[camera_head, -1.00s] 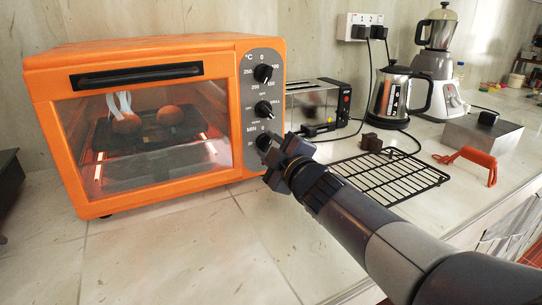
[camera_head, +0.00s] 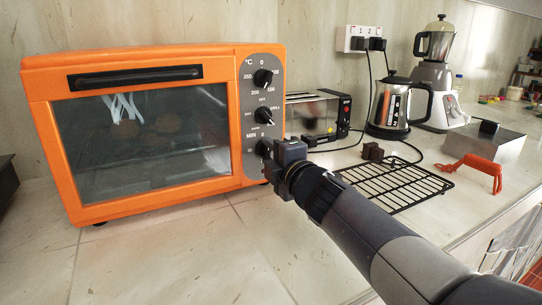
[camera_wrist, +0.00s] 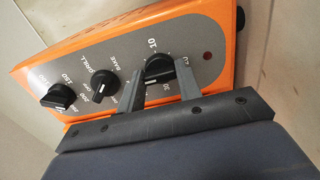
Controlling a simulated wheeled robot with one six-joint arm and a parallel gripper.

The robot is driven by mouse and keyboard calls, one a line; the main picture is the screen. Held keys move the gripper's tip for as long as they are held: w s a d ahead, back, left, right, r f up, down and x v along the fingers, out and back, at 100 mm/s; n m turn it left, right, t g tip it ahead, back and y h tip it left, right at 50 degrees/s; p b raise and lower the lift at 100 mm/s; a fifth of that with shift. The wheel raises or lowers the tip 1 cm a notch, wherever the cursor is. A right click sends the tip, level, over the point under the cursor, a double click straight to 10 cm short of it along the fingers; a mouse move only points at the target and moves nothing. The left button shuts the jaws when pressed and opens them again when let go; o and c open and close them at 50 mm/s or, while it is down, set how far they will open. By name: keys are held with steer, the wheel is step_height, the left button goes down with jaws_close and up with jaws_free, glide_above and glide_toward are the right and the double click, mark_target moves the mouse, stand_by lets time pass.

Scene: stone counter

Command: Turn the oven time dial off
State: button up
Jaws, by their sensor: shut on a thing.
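The orange toaster oven (camera_head: 140,54) stands on the counter at the left, with its glass door (camera_head: 145,140) closed and its interior dark. Its grey panel carries a column of three black dials. The lowest, the time dial (camera_head: 264,148), is marked MIN. In the wrist view the time dial (camera_wrist: 157,66) sits between the two fingers of my gripper (camera_wrist: 160,72), which is shut on it. In the head view my gripper (camera_head: 274,152) reaches the panel from the right and partly hides the dial. A small dark red lamp (camera_wrist: 207,55) sits beside the dial.
The temperature dial (camera_head: 263,78) and function dial (camera_head: 263,115) are above. A toaster (camera_head: 310,115), kettle (camera_head: 392,100) and blender (camera_head: 436,75) stand further right. A black wire rack (camera_head: 395,185) and orange handle (camera_head: 470,170) lie near my arm. The front counter is clear.

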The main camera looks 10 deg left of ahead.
stand_by(0.3)
steer(key=o, duration=1)
steer(key=shift+p+v, duration=1.2)
steer(key=shift+v, duration=4.25)
steer(key=shift+w, duration=0.1)
steer(key=b+x, duration=0.2)
steer(key=x, duration=0.8)
steer(key=shift+w+a, duration=0.25)
steer(key=shift+w, duration=0.05)
